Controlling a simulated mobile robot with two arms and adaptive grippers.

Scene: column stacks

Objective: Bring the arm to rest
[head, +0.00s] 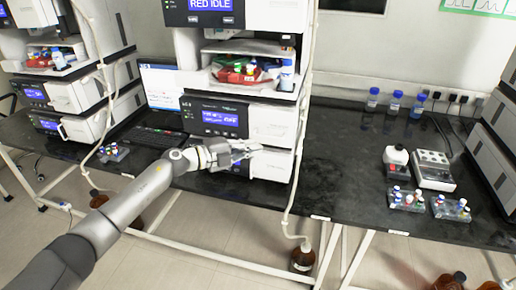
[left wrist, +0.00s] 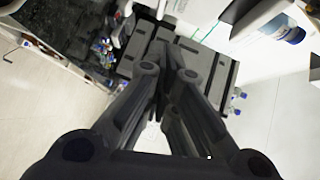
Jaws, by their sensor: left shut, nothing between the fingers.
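My left arm comes in from the lower left of the head view. Its gripper (head: 250,147) is in front of the middle instrument stack (head: 270,122), over the front part of the black bench. In the left wrist view my left gripper (left wrist: 163,50) is shut, with its dark fingers together and nothing between them. A dark grey slotted block lies beyond the fingertips in that view; I cannot tell whether they touch anything. My right gripper does not show in either view.
The black bench (head: 345,160) is clear right of the middle stack. Vial racks (head: 407,199), a small device (head: 432,170) and blue-capped bottles (head: 395,101) stand further right. A keyboard (head: 153,137) lies left. Brown bottles (head: 302,258) stand on the floor. A white tube hangs before the stack.

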